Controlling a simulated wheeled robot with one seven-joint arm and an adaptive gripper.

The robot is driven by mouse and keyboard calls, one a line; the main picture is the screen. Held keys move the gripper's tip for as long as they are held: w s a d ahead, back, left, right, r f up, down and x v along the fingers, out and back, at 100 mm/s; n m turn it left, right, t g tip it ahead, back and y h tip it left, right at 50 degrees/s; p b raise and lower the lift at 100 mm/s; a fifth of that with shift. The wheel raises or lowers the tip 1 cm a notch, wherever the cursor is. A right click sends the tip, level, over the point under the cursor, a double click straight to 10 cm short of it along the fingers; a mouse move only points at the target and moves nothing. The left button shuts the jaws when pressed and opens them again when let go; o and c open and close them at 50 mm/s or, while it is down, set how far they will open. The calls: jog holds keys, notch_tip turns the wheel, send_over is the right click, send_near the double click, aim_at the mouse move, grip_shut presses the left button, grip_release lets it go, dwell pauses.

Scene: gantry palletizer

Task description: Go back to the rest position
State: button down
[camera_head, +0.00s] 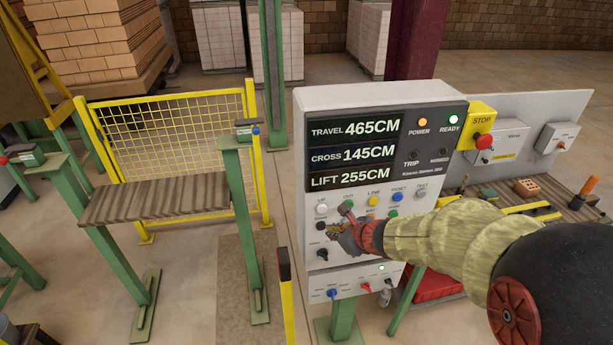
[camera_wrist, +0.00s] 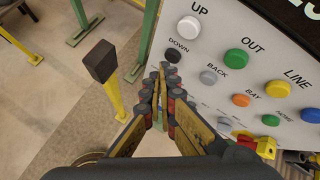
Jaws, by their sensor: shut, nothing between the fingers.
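My gripper (camera_head: 340,226) is shut and empty in front of the button rows of the grey control panel (camera_head: 318,98). In the wrist view its closed fingertips (camera_wrist: 162,70) appear just below the black DOWN button (camera_wrist: 173,55); I cannot tell whether they touch the panel. The white UP button (camera_wrist: 189,27), green OUT button (camera_wrist: 237,57) and yellow LINE button (camera_wrist: 277,88) show to their upper right. The panel's display (camera_head: 352,153) reads travel 465CM, cross 145CM, lift 255CM. My arm comes in from the right and hides some of the lower controls.
A red stop button (camera_head: 484,142) on a yellow box sits at the panel's right. A workbench (camera_head: 500,200) with tools stands behind my arm. A yellow mesh fence (camera_head: 180,150), a roller conveyor (camera_head: 150,200) and a black-topped yellow post (camera_head: 286,290) stand left.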

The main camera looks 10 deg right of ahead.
jog(key=shift+a, duration=0.1)
jog(key=s+a+f+n+g+y+b, duration=0.1)
jog(key=s+a+n+g+b, duration=0.1)
jog(key=s+a+n, duration=0.35)
jog(key=s+a+f+n+g+y+b, duration=0.1)
jog(key=s+a+n+g, duration=0.1)
jog(key=s+n, duration=0.65)
jog(key=s+d+f+n+h+b, duration=0.2)
jog(key=s+d+f+n+b, duration=0.1)
jog(key=s+n+b, duration=0.4)
jog(key=s+d+f+n+h+b, duration=0.3)
jog(key=s+n+b, duration=0.3)
jog(key=b, duration=0.7)
jog(key=shift+s+d+n+t, duration=0.3)
jog(key=shift+s+d+n, duration=0.1)
jog(key=shift+n, duration=0.3)
jog(key=shift+f, duration=0.1)
